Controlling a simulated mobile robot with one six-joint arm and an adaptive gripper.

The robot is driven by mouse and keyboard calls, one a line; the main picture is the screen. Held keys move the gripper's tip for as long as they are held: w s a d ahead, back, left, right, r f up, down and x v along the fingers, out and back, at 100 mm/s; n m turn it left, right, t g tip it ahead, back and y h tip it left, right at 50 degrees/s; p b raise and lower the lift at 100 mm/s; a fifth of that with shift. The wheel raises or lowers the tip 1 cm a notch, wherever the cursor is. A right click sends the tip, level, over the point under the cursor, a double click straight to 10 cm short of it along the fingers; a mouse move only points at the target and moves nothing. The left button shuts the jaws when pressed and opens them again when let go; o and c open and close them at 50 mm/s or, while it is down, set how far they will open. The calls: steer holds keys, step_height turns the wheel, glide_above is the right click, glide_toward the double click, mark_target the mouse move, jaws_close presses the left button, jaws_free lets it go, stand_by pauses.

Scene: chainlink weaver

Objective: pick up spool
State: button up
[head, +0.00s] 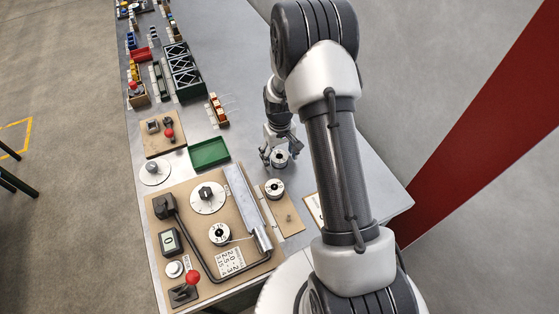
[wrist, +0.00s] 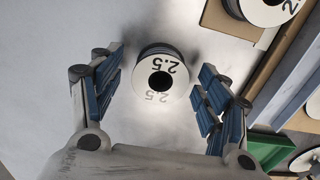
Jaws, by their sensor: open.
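A spool with a white face marked 2.5 and a dark winding (wrist: 178,76) stands on the bare grey table. It also shows in the head view (head: 281,157), partly behind my fingers. My gripper (wrist: 161,68) is open, with one blue-padded finger on each side of the spool. A gap shows between the spool and each finger in the wrist view. In the head view, my gripper (head: 279,153) is low over the table at the spool.
Another white spool (head: 274,188) sits on a brown board (head: 288,222) nearby; it also shows in the wrist view (wrist: 268,12). A green tray (head: 209,153) lies to the left. A panel with a metal bar (head: 243,205) is close by.

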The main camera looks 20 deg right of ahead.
steer(key=shift+f, duration=0.4)
steer(key=shift+c, duration=0.5)
steer(key=c, duration=1.3)
steer(key=shift+r, duration=0.15)
step_height(320, 180, up, 20)
steer(key=p, duration=0.4)
